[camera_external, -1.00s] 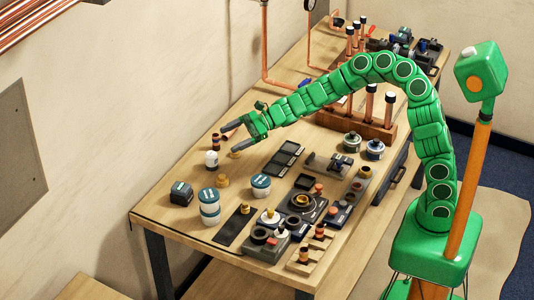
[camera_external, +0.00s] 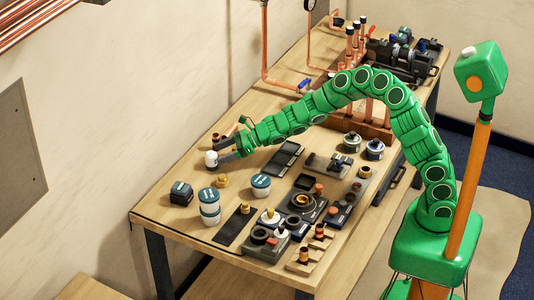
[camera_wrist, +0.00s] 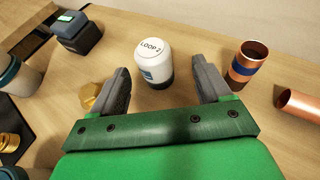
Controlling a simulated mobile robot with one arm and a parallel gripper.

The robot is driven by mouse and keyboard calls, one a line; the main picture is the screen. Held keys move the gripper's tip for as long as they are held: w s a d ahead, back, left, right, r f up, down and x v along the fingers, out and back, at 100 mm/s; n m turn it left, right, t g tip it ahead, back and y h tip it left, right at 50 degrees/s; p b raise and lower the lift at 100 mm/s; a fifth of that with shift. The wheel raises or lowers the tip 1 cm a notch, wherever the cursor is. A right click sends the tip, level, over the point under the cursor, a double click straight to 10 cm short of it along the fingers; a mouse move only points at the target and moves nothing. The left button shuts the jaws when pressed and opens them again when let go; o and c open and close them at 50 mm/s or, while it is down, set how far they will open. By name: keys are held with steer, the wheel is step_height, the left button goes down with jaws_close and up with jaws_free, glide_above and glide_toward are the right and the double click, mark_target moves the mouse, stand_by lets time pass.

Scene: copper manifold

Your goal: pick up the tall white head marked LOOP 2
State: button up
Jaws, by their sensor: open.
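The tall white head marked LOOP 2 (camera_wrist: 153,62) stands upright on the bench in the wrist view, its label readable on top. It has a dark lower rim and a blue patch on its side. It also shows in the external view (camera_external: 211,159), near the wall side of the bench. My gripper (camera_wrist: 168,78) is open, with one grey finger on each side of the head's near part. The head is between and slightly beyond the fingertips, with a visible gap to each finger. In the external view my gripper (camera_external: 226,152) is low beside the head.
A copper fitting with a blue band (camera_wrist: 248,64) stands right of the right finger, and a copper pipe (camera_wrist: 299,104) lies nearby. A brass piece (camera_wrist: 91,96) is close to the left finger. A dark box (camera_wrist: 76,34) stands farther left. Bench beyond the head is clear.

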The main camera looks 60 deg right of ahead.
mark_target(211, 157)
steer(key=shift+w+a+f, duration=0.2)
steer(key=shift+w+a, duration=0.25)
steer(key=shift+a, duration=0.2)
steer(key=shift+w+a+f, duration=0.2)
steer(key=shift+w+a, duration=0.25)
steer(key=shift+a, duration=0.15)
steer(key=shift+x, duration=0.9)
steer(key=shift+w, duration=0.1)
steer(key=c, duration=1.1)
steer(key=shift+r, duration=0.15)
